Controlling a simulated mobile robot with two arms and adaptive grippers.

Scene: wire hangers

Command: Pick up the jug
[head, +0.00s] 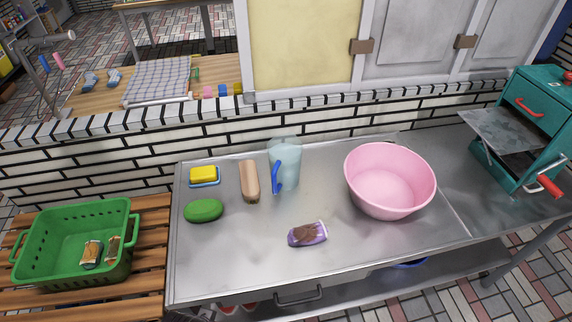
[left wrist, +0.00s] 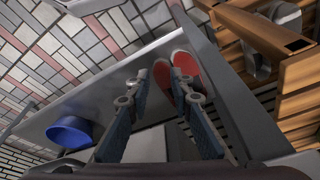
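The jug (head: 287,158) is pale, translucent blue with a darker blue handle (head: 278,177) facing the front left. It stands upright on the metal table, near the back wall, in the head view. No gripper touches it, and neither gripper shows in the head view. My left gripper (left wrist: 162,85) shows in the left wrist view, its two fingers apart with nothing held between them. The jug is not seen in that view. My right gripper is in no view.
A blue bowl (left wrist: 70,132) and red shoes (left wrist: 185,65) sit lower down.

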